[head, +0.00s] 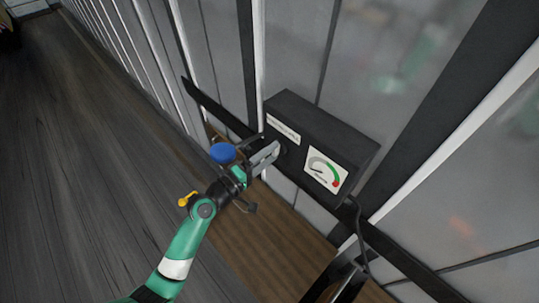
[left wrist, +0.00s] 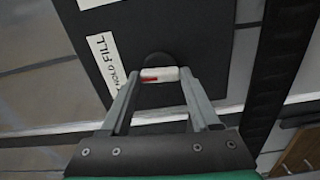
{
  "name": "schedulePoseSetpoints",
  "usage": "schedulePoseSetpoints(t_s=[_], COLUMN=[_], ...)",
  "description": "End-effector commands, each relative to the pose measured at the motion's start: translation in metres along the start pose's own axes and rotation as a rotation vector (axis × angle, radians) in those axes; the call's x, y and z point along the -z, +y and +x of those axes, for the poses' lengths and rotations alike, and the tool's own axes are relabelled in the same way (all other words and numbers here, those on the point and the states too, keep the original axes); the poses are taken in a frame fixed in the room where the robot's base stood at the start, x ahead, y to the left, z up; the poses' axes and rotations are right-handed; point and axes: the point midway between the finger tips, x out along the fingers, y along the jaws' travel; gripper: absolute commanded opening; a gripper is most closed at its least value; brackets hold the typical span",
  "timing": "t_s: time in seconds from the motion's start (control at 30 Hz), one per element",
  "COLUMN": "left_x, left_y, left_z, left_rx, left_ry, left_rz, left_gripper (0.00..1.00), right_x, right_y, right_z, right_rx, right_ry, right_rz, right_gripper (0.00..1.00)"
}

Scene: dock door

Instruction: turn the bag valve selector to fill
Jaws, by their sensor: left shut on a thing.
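A black box (head: 322,135) is mounted on the wall panels, with a white label and a gauge (head: 326,170) on its face. In the left wrist view its label (left wrist: 112,75) shows the words HOLD and FILL. The selector (left wrist: 160,74) has a pale bar with a red mark on a dark round base. The bar lies nearly level across the left wrist view. My left gripper (head: 273,153) is at the box's face, its fingers shut on the bar's two ends. The fingers mostly hide the selector in the head view. My right gripper is out of view.
A blue round thing (head: 223,153) shows beside my left wrist. A brown wooden strip (head: 285,235) runs below the box, and a dark cable (head: 359,235) hangs from the box's lower right. The dark plank floor (head: 80,170) at left is clear.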

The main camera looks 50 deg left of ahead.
Motion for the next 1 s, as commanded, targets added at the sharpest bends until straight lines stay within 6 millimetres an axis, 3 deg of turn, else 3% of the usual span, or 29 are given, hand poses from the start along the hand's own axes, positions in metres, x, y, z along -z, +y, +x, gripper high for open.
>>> schedulePoseSetpoints(t_s=[0.7, 1.0], left_x=[0.000, 0.000], left_y=[-0.002, -0.001], left_z=[0.000, 0.000], left_rx=[-0.002, -0.001], left_ry=[0.001, 0.001], left_rz=[0.584, 0.749], left_gripper=[0.07, 0.07], right_x=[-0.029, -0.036], right_y=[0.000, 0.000], right_z=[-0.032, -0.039], right_rx=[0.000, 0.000], right_ry=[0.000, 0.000], right_rz=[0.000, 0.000], right_gripper=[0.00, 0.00])
